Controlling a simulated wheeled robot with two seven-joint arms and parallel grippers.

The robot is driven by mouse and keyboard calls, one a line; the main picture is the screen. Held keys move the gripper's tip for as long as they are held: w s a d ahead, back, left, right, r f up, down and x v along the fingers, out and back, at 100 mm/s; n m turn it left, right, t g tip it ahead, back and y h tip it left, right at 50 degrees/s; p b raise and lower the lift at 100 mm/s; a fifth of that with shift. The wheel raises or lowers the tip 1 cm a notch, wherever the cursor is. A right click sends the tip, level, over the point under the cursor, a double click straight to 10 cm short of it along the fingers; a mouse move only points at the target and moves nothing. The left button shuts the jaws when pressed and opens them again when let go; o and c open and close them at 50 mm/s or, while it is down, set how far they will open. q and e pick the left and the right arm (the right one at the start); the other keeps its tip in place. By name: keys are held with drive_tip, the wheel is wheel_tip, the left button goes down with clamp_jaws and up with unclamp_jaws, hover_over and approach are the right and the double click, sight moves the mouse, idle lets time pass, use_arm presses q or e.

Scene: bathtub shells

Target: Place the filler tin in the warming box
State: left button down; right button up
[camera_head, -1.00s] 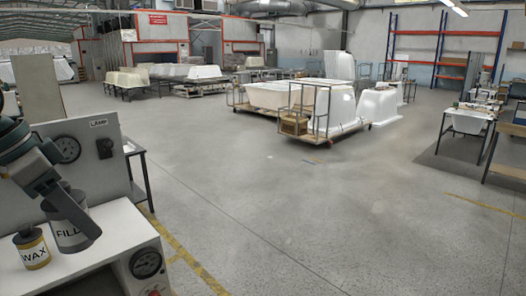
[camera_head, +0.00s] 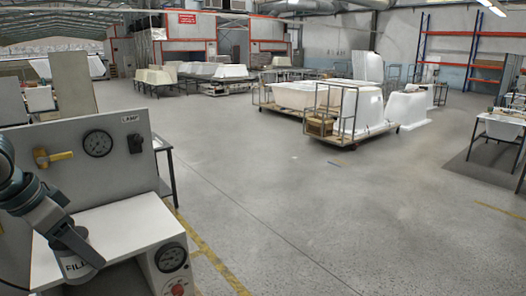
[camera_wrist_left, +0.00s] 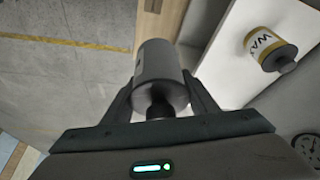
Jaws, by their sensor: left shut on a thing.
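The filler tin (camera_head: 82,266) is a grey can with part of its dark label showing. My left gripper (camera_head: 72,240) is shut on it and holds it tilted at the front edge of the white-topped unit (camera_head: 120,228). In the left wrist view the tin (camera_wrist_left: 160,75) sits between both fingers (camera_wrist_left: 158,100). The white unit has a dark opening below its top, partly hidden by my arm and the tin; I take it for the warming box. My right gripper is not in view.
A yellow-labelled wax tin (camera_wrist_left: 268,48) stands on the white top. A grey panel (camera_head: 118,175) with a gauge (camera_head: 98,143) and a yellow valve (camera_head: 50,157) rises behind. A lower gauge (camera_head: 171,257) and red knob (camera_head: 177,289) are on the front.

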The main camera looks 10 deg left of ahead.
sight(93, 274)
use_arm(q)
drive_tip(key=shift+s+a+f, duration=0.1)
drive_tip(key=shift+f, duration=0.7)
drive_tip(key=shift+n, duration=0.6)
drive_tip(key=f, duration=0.5)
drive_tip(key=shift+w+d+f, duration=0.15)
drive_tip(key=shift+w+d, duration=0.05)
drive_tip(key=shift+d, duration=0.05)
drive_tip(key=w+d+f+n+y, duration=0.1)
drive_tip(key=w+d+f, duration=0.2)
drive_tip(key=d+f, duration=0.15)
drive_tip(key=w+d+f+n, duration=0.1)
drive_tip(key=w+d+f, duration=0.1)
drive_tip(key=d+f, duration=0.25)
drive_tip(key=w+d+r, duration=0.1)
drive_tip(key=w+d, duration=0.2)
drive_tip(key=d, duration=0.5)
drive_tip(key=w+d+r, duration=0.1)
drive_tip(key=w+d, duration=0.2)
drive_tip(key=d, duration=0.5)
wheel_tip(93, 274, down, 16)
drive_tip(key=b, duration=1.5)
drive_tip(key=shift+a, duration=0.1)
